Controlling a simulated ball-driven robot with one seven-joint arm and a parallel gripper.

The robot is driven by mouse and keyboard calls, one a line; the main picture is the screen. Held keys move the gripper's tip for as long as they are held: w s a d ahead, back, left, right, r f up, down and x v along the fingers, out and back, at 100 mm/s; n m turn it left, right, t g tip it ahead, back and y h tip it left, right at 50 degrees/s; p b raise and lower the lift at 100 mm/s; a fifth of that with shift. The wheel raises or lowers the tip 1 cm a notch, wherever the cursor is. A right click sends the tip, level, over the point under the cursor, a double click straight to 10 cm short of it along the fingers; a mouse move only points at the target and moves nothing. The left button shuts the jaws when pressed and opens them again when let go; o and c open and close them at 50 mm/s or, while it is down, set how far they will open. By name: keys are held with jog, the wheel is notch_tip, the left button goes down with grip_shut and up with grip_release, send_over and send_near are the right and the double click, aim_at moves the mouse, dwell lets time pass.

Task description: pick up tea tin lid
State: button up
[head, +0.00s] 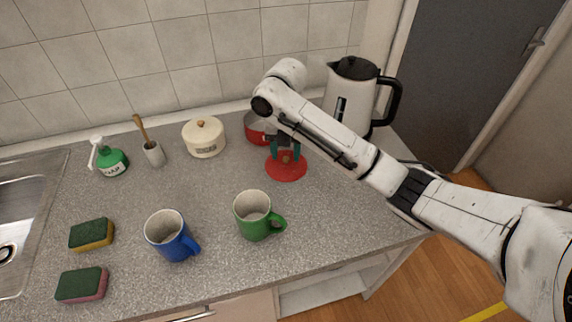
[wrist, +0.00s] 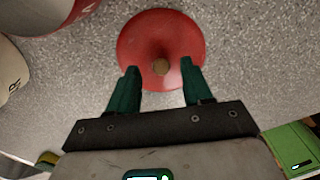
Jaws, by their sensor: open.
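In the wrist view, the lid (wrist: 159,32) is ahead of and between the fingertips of my gripper (wrist: 159,69). I cannot tell whether the fingertips touch the lid.
A cream canister (head: 204,140) stands left of the tin, and a large kettle (head: 350,98) stands to the right behind my arm. A green mug (head: 252,222) and a blue mug (head: 168,240) stand nearer the front. Sponges (head: 91,234) lie at left.

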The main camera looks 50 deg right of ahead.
jog(key=shift+f, duration=0.6)
jog(key=shift+c, duration=0.4)
grip_shut()
